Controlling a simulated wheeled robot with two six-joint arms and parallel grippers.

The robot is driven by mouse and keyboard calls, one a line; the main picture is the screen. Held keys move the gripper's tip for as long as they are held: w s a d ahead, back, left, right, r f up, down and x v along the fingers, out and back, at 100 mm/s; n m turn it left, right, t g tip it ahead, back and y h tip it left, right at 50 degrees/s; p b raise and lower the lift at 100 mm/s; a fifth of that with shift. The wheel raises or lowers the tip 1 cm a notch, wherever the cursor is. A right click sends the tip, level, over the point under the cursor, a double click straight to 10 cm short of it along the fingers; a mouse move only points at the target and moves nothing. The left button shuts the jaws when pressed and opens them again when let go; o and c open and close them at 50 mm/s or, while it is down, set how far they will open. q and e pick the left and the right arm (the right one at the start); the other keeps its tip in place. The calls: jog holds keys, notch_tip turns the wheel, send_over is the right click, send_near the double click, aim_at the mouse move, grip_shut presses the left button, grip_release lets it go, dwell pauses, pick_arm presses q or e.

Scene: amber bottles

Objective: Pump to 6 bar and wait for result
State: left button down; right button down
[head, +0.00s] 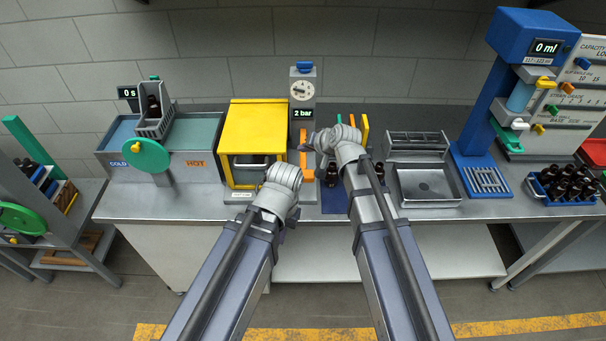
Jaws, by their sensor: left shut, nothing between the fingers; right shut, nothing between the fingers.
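The pressure station has a grey gauge post with a round dial (302,89) and a display (302,113) that reads 2 bar. A blue cap (304,66) tops the post. An orange upright handle (303,155) stands below the display. My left gripper (286,178) is in front of the chamber's lower right, shut and empty. My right gripper (334,138) is shut and empty, just right of the orange handle; contact cannot be told. The fingertips are largely hidden by my wrists.
Dark bottles (331,173) stand partly hidden behind my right arm. A hot-and-cold basin (198,137) with a green wheel (147,155) is at left, its timer reading 0 s. A grey sink (427,184), a blue dispenser (489,110) reading 0 ml, and a bottle crate (537,187) are at right.

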aim_at(305, 176)
notch_tip(305, 176, down, 8)
jog(key=b, duration=0.7)
jog(key=shift+f+b, duration=0.2)
jog(key=shift+b, duration=0.2)
jog(key=shift+f, duration=0.1)
dwell(1.3)
jog(key=shift+f+b, duration=0.25)
jog(key=shift+b, duration=0.1)
